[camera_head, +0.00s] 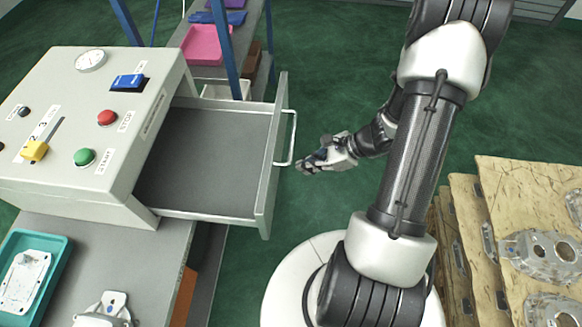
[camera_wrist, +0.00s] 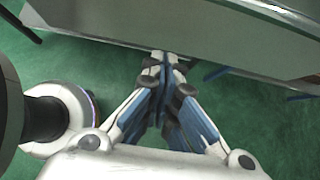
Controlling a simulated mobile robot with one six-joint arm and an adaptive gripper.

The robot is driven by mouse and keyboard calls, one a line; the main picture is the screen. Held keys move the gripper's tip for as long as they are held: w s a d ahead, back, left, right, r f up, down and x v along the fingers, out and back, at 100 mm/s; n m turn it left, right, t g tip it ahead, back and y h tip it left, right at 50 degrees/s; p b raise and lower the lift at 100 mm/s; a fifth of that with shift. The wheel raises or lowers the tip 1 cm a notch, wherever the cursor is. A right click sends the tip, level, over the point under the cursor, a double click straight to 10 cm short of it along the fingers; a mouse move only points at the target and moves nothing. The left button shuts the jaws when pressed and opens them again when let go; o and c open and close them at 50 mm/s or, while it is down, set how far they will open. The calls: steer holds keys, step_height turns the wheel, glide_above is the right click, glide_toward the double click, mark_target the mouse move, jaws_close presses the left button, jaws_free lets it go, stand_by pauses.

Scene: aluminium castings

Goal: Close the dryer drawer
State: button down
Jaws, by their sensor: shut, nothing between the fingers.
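The dryer (camera_head: 95,120) is a light grey box with buttons and a gauge, at the left in the head view. Its drawer (camera_head: 205,165) is pulled out to the right and is empty. The drawer front (camera_head: 272,150) has a bar handle (camera_head: 291,140) on its right face. My gripper (camera_head: 302,167) is just right of the handle, with its fingers shut and empty. In the wrist view my gripper (camera_wrist: 164,58) points at a grey panel (camera_wrist: 220,35), which seems to be the drawer front. I cannot tell whether the fingertips touch it.
A teal tray (camera_head: 60,285) with a casting and another casting (camera_head: 105,308) lie on the bench (camera_head: 150,255). A shelf with a pink tray (camera_head: 205,45) stands behind. Wooden layers (camera_head: 485,205) with castings are at the right. Green floor is clear beyond the drawer.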

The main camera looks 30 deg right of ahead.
steer(key=w+a, duration=0.1)
steer(key=a, duration=0.1)
steer(key=w+a, duration=0.1)
steer(key=a, duration=0.1)
steer(key=shift+w+f+b, duration=0.35)
steer(key=shift+b, duration=0.05)
